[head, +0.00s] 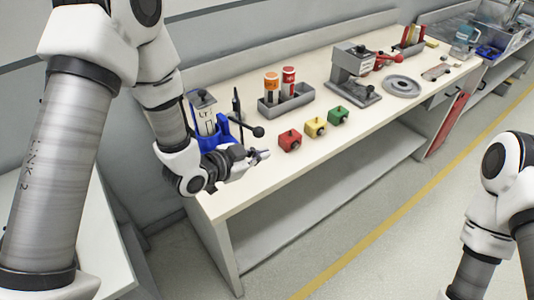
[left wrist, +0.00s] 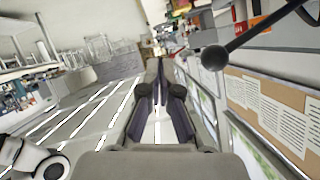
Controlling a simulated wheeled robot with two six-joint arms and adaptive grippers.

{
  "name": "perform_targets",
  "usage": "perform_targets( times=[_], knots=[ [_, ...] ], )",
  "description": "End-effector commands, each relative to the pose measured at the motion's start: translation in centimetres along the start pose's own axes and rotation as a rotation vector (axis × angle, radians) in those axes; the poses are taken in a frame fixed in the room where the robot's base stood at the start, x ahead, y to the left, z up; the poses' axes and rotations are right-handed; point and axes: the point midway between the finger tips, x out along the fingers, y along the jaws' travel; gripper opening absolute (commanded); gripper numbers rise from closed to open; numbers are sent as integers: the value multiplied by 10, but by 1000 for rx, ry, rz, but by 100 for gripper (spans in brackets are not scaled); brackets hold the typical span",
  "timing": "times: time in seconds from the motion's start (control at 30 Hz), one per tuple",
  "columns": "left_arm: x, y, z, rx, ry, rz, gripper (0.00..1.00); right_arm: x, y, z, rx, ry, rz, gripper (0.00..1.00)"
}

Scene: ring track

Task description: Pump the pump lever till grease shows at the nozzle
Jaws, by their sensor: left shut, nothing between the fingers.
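The pump, with a blue body (head: 229,131) and a pale labelled reservoir (head: 204,116), stands at the near left end of the bench, partly hidden by my left arm. Its lever ends in a black ball (head: 258,131) to the right of the body. The ball and its dark rod also show at the top right of the left wrist view (left wrist: 214,57). My left gripper (head: 264,155) is shut and empty, apart from the ball and just below it in the head view; its fingers show in the wrist view (left wrist: 161,80). I cannot make out grease or the nozzle clearly. My right gripper is out of view.
Red (head: 290,141), yellow (head: 315,127) and green (head: 338,115) blocks stand right of the lever. Behind them is a grey tray (head: 285,104) with two canisters. A press (head: 353,70) and a grey disc (head: 401,86) stand farther along. The bench's front strip is clear.

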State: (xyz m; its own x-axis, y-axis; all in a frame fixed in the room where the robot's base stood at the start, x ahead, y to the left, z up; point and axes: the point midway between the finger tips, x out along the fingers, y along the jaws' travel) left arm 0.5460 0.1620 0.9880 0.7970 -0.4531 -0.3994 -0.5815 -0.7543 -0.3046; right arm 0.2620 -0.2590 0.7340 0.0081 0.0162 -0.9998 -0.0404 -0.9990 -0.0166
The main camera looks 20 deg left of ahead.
Motion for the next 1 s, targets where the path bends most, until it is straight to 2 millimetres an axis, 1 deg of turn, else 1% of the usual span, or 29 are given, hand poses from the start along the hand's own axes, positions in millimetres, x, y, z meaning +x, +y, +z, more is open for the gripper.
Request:
perform_targets(
  times=[0.03,0.1,0.17,0.2,0.3,0.43,1.0],
  knots=[
    [-11,1,3,-7,3,-3,0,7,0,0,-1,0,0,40],
    [-27,2,2,-6,4,-5,0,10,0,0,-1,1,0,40],
    [-39,3,2,-6,5,-3,0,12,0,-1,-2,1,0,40],
    [-46,3,0,-5,4,-3,0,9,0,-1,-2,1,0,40],
    [-57,4,-1,-2,5,-2,0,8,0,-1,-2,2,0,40],
    [-62,5,-1,1,5,-1,0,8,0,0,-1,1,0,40],
    [-62,4,-1,2,6,-2,0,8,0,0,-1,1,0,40]
  ],
)
